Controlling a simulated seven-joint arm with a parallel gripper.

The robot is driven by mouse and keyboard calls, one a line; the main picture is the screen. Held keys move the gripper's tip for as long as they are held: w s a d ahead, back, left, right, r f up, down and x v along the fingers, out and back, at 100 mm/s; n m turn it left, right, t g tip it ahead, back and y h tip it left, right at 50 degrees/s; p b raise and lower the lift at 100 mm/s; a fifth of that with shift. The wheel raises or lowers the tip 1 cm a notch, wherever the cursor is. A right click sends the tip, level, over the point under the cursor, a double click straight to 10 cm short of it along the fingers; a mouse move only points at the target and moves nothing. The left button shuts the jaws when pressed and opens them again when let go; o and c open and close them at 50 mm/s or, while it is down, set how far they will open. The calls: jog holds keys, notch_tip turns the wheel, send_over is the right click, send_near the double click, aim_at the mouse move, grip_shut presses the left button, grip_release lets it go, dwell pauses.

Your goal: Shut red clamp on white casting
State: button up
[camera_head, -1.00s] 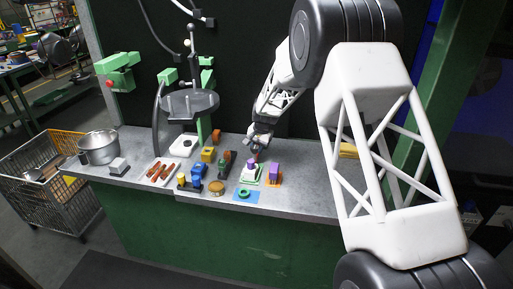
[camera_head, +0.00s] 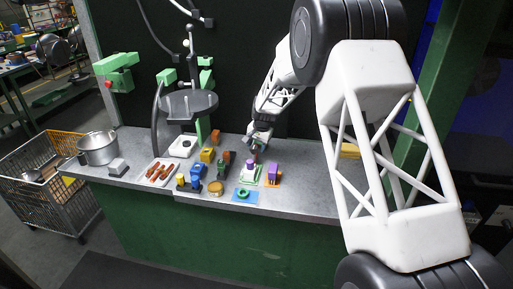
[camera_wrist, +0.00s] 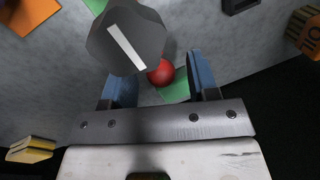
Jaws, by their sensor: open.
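In the wrist view a round red knob (camera_wrist: 160,72) lies between the blue fingertips of my gripper (camera_wrist: 162,75), nearer the right finger. The fingers are apart and do not visibly grip it. A dark faceted block with a white stripe (camera_wrist: 125,40) is beside the knob. The clamp's linkage is mostly hidden.
An orange and purple fixture (camera_head: 274,174) stands close right of the casting. A blue plate with a green ring (camera_head: 244,195) lies in front. Blue, yellow and green fixtures (camera_head: 197,172) crowd the left. The bench's right front (camera_head: 312,197) is clear.

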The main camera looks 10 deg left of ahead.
notch_tip(320, 180, up, 6)
jog(key=d, duration=0.1)
jog(key=shift+s+r, duration=0.15)
jog(key=shift+r, duration=0.1)
jog(key=shift+d, duration=0.1)
jog(key=s+d+r+n+t+h, duration=0.1)
jog(key=s+d+r, duration=0.9)
jog(key=s+d, duration=0.25)
jog(key=s+d+r, duration=1)
jog(key=s+d, duration=0.1)
jog(key=s, duration=0.3)
jog(key=s+d, duration=0.4)
jog(key=s, duration=0.6)
jog(key=s+d+f+h, duration=0.1)
jog(key=s+d, duration=0.3)
jog(key=s, duration=0.6)
jog(key=s+d+f+n+t, duration=0.1)
jog(key=s+d, duration=0.3)
jog(key=s, duration=0.7)
